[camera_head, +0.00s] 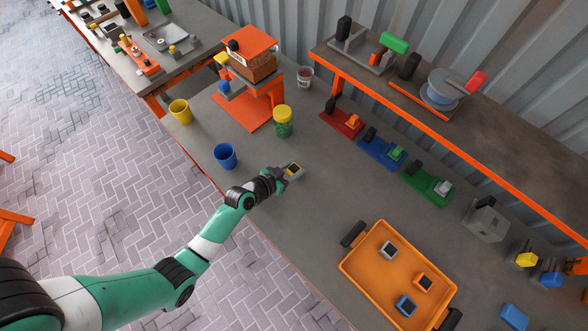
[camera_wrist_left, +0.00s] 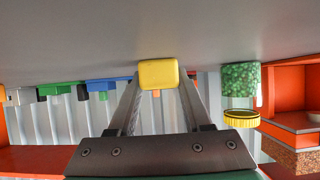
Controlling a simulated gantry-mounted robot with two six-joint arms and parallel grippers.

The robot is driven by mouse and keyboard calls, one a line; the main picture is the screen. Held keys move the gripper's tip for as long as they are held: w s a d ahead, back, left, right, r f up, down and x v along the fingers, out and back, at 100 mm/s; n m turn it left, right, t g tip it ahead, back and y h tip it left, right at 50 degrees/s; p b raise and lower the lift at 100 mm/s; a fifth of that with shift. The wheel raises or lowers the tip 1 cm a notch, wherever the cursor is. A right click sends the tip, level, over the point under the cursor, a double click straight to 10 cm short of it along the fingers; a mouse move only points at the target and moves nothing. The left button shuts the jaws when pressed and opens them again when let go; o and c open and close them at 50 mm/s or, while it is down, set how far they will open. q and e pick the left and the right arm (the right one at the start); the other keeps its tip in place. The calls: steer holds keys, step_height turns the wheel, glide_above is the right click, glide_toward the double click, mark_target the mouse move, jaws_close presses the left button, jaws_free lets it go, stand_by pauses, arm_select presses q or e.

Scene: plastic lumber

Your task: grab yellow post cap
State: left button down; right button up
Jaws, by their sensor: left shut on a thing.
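The yellow post cap (camera_wrist_left: 158,73) sits between the two fingertips of my left gripper (camera_wrist_left: 158,85) in the left wrist view, its smooth face showing. In the head view my left gripper (camera_head: 291,171) is shut on it over the grey bench, and only a little yellow (camera_head: 294,168) shows between the fingers. I cannot tell whether the cap touches the bench. My right gripper is not in view.
An orange tray (camera_head: 352,273) with a grey cap (camera_head: 388,249), an orange cap (camera_head: 423,281) and a blue cap (camera_head: 405,305) lies to the lower right. A yellow-lidded green jar (camera_head: 283,126) and a blue cup (camera_head: 225,156) stand near my left gripper.

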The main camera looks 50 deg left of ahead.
mark_target(294, 171)
arm_select(q)
steer(key=shift+r+p, duration=0.3)
steer(key=shift+r, duration=0.25)
steer(key=r, duration=0.1)
steer(key=r+p, duration=0.2)
steer(key=shift+s+d+r, duration=0.3)
steer(key=shift+d+r, duration=0.05)
steer(key=shift+r, duration=0.05)
steer(key=s+d+r+p, duration=0.4)
steer(key=s+d+r, duration=0.4)
steer(key=s+d, duration=0.1)
steer(key=shift+s, duration=0.15)
